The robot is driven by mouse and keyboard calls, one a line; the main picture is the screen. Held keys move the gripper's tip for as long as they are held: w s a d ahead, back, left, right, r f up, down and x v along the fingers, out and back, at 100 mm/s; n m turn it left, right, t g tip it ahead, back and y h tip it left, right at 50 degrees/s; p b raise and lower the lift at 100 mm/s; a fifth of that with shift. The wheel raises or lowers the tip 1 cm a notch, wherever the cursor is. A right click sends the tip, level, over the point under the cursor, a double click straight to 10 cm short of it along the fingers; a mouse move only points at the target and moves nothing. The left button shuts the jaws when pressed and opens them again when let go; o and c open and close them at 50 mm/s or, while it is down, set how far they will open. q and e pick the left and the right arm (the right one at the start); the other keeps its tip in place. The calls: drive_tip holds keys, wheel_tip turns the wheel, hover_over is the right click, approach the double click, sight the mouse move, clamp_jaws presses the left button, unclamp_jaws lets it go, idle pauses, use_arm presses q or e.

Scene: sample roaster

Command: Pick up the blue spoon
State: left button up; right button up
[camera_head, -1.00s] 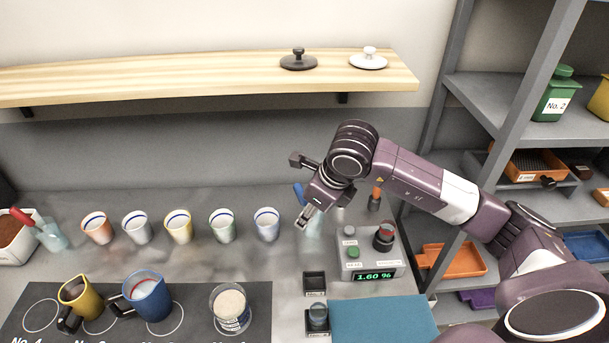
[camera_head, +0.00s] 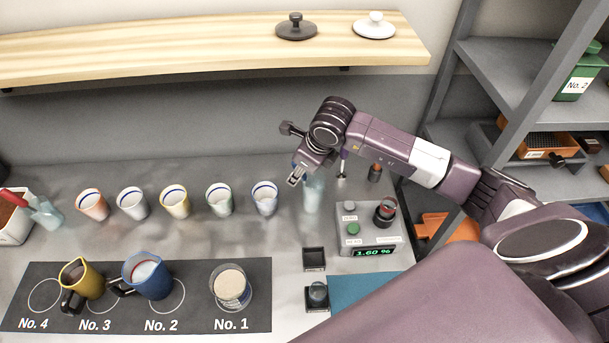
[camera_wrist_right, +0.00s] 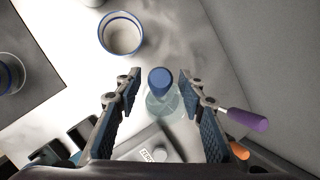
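The blue spoon (camera_wrist_right: 160,80) shows in the right wrist view as a blue handle end pointing up at the camera. Its handle stands in a clear glass (camera_wrist_right: 165,104), which also shows in the head view (camera_head: 313,195). The spoon's lower part is not clear. My right gripper (camera_head: 296,178) is above the glass in the head view, where I cannot make out the spoon. In the wrist view the fingers of this gripper (camera_wrist_right: 165,90) are open, with the handle between them and visible gaps on both sides. My left gripper is in neither view.
A row of several cups (camera_head: 264,198) stands left of the glass. A purple handle (camera_wrist_right: 247,120) stands close beside the right finger. A grey control box (camera_head: 366,232) sits in front of the glass. A wooden shelf (camera_head: 200,55) runs above the back of the counter.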

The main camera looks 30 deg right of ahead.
drive_tip(key=shift+w+f, duration=0.1)
drive_tip(key=shift+f, duration=0.2)
clamp_jaws()
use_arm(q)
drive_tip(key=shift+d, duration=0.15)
use_arm(e)
drive_tip(key=shift+r, duration=0.15)
